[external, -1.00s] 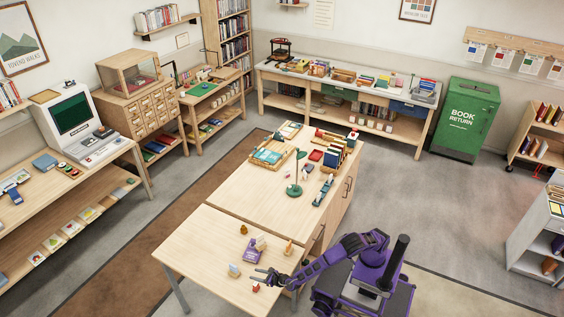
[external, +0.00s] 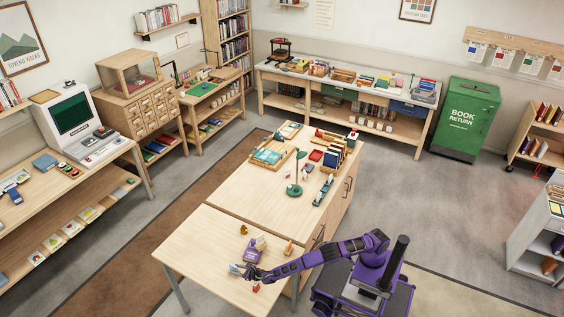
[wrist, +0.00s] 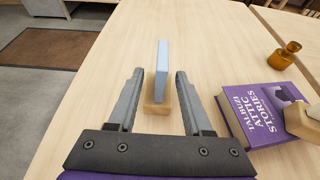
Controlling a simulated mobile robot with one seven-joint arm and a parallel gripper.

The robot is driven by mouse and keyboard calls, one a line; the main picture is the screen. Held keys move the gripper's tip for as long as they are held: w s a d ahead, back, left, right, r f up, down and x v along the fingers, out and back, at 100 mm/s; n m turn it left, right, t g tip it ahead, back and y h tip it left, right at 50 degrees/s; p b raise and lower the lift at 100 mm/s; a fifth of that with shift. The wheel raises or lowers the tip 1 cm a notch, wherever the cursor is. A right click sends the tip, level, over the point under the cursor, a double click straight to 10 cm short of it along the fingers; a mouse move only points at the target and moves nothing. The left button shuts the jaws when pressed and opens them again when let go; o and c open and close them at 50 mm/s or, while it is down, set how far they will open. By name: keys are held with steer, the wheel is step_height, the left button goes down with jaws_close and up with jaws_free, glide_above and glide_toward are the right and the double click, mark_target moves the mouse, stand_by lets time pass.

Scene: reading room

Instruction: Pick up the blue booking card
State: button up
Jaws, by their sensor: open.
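The blue booking card (wrist: 163,70) stands upright, edge-on to the wrist camera, in a small wooden holder (wrist: 157,107) on the light wood table. My gripper (wrist: 158,75) is open, with one finger on each side of the card and holder. The fingers look apart from the card. In the external view my gripper (external: 246,272) is low over the near end of the table, and it largely hides the card there.
A purple book (wrist: 257,112) lies right of the gripper, with a wooden block (wrist: 303,122) at its right edge. An amber bottle-like object (wrist: 285,55) stands beyond it. The table left of the card is clear up to its edge.

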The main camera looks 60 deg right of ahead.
steer(key=shift+x, duration=1.25)
jaws_close()
